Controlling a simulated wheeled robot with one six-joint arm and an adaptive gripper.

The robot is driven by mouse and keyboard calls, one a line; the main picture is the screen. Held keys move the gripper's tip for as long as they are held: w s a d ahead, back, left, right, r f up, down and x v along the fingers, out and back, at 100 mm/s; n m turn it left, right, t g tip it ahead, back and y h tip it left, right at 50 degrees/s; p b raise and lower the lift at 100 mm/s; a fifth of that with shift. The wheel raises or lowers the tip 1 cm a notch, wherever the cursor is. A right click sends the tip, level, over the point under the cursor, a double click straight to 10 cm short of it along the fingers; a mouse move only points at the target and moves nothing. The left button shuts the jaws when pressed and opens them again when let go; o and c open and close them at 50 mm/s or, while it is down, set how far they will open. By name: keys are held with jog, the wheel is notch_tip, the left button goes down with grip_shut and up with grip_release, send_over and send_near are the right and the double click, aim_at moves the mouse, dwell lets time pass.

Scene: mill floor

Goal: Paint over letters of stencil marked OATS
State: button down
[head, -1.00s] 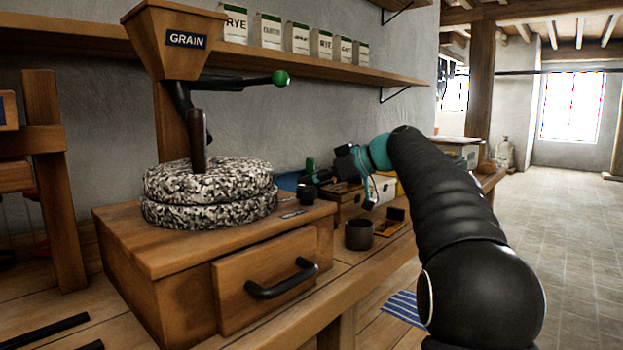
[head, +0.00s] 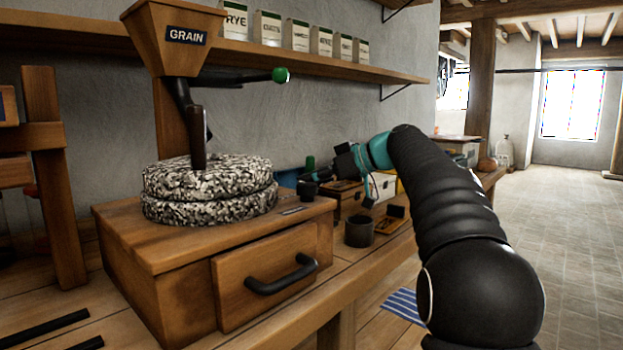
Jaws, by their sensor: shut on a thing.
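My gripper (head: 345,167) is at the end of my black arm, past the teal wrist joint, over the far part of the bench. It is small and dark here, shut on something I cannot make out. A dark pot (head: 307,190) and an upright green-topped item (head: 310,163) stand to its left by the wall. A wooden chest (head: 352,203) and a pale box (head: 384,187) are below and behind the gripper. No OATS lettering or stencil is readable in this view.
A grain mill with stones (head: 208,190) and a drawer box (head: 150,238) fills the near bench. A dark cup (head: 359,231) and a small wooden tray with a dark piece (head: 392,222) are near the bench edge. Labelled packets (head: 296,35) line the shelf. The floor at right is clear.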

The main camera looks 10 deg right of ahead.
aim_at(311, 159)
jog(key=shift+f+b, duration=0.5)
dwell(1.7)
jog(key=shift+r+p, duration=2)
jog(key=shift+r, duration=1.6)
